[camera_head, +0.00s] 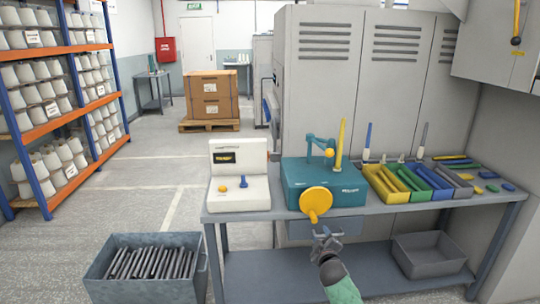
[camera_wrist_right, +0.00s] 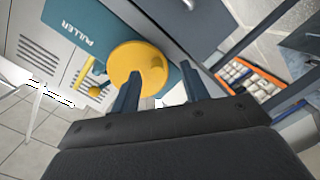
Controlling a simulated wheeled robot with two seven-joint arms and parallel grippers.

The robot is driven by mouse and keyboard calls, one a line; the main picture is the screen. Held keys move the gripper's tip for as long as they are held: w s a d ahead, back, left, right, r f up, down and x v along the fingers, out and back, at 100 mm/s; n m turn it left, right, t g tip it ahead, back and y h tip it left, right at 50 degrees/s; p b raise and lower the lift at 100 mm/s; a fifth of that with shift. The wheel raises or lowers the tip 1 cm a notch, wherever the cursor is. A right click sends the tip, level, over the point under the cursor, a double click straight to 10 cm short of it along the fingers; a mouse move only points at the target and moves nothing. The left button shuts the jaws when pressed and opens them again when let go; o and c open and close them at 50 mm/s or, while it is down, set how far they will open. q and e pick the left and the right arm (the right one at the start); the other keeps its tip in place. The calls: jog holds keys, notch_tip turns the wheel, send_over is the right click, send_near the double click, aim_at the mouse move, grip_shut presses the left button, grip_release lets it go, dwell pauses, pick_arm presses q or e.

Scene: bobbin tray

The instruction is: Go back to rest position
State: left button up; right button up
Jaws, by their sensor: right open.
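My right gripper (camera_head: 327,236) is open and empty in front of the bench edge, just below the yellow handwheel (camera_head: 315,203) of the teal puller machine (camera_head: 320,185). In the right wrist view its two fingers (camera_wrist_right: 160,88) are spread. The left finger overlaps the yellow disc (camera_wrist_right: 138,62) in the picture; I cannot tell whether they touch. The teal machine (camera_wrist_right: 100,22) with its PULLER lettering is behind. My left gripper does not show.
The bench (camera_head: 236,214) carries a white device (camera_head: 238,175) and coloured bobbin trays (camera_head: 384,192). A grey bin of dark rods (camera_head: 100,279) stands on the floor at left. An empty grey crate (camera_head: 428,254) sits on the lower shelf. The aisle at left is clear.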

jog(key=s+a+r+m+g, duration=0.15)
jog(key=s+m+g, duration=0.55)
jog(key=s, duration=0.8)
pick_arm(q)
jog(key=a+r+p, duration=0.1)
jog(key=s+a+r+p, duration=0.1)
jog(key=shift+a+r+g+y, duration=0.25)
jog(key=shift+r+g+y, duration=0.05)
jog(key=shift+r+y, duration=0.1)
pick_arm(e)
jog(key=s+a+f+g, duration=0.2)
jog(key=s+f, duration=0.2)
jog(key=s, duration=1)
jog(key=s+a+f+g+y, duration=0.1)
jog(key=s+f, duration=0.4)
jog(key=s, duration=0.9)
jog(key=s+a+f+m+g+y, duration=0.1)
jog(key=s+a+f+g, duration=0.3)
jog(key=s, duration=1)
jog(key=shift+f+g, duration=0.4)
jog(key=shift+f, duration=0.05)
pick_arm(q)
jog(key=shift+f, duration=0.1)
pick_arm(e)
jog(key=shift+s+a, duration=0.1)
jog(key=shift+s, duration=0.05)
jog(key=shift+c, duration=0.3)
